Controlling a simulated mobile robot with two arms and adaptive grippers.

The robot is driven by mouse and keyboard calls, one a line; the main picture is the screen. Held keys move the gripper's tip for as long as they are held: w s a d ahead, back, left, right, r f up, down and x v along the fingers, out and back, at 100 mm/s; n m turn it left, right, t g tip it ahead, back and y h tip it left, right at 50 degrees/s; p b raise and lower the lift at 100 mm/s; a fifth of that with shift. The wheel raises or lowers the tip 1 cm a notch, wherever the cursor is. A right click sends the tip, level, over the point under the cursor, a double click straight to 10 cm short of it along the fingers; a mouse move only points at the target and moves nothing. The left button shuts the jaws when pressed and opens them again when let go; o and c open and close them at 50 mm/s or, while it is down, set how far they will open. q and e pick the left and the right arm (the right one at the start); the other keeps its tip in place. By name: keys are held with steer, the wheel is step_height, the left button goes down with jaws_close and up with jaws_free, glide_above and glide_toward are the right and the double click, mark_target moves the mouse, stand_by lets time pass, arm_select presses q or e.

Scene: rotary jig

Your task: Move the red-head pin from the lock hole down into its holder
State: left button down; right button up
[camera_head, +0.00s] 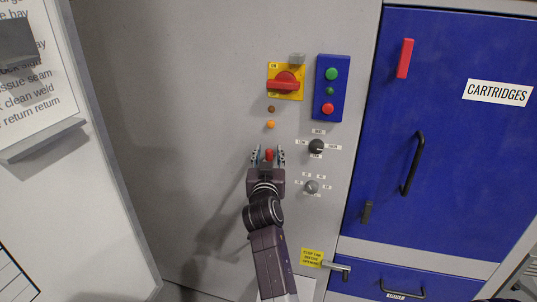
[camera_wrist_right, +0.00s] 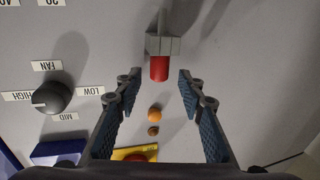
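The red-head pin (camera_wrist_right: 159,68) sits in a small grey bracket (camera_wrist_right: 163,46) on the cabinet's grey front, its red head at the upper side of the bracket. Its thin grey shaft sticks out beyond the bracket, pointing down the panel. The bracket looks like its holder. In the head view the red head (camera_head: 269,155) shows between the fingers of my right gripper (camera_head: 268,156). The right gripper (camera_wrist_right: 158,92) is open, with a gap on both sides of the head. My left gripper is not in view. I cannot clearly make out a lock hole.
Above are an orange lamp (camera_head: 270,124), a brown one (camera_head: 271,109), and a red rotary switch (camera_head: 285,82) on a yellow plate with a grey tab (camera_head: 297,58). A blue button box (camera_head: 331,88) and black knob (camera_head: 316,146) are right. The panel left of the gripper is bare.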

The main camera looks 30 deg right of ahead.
step_height(320, 180, up, 10)
steer(key=shift+f, duration=0.1)
stand_by(0.6)
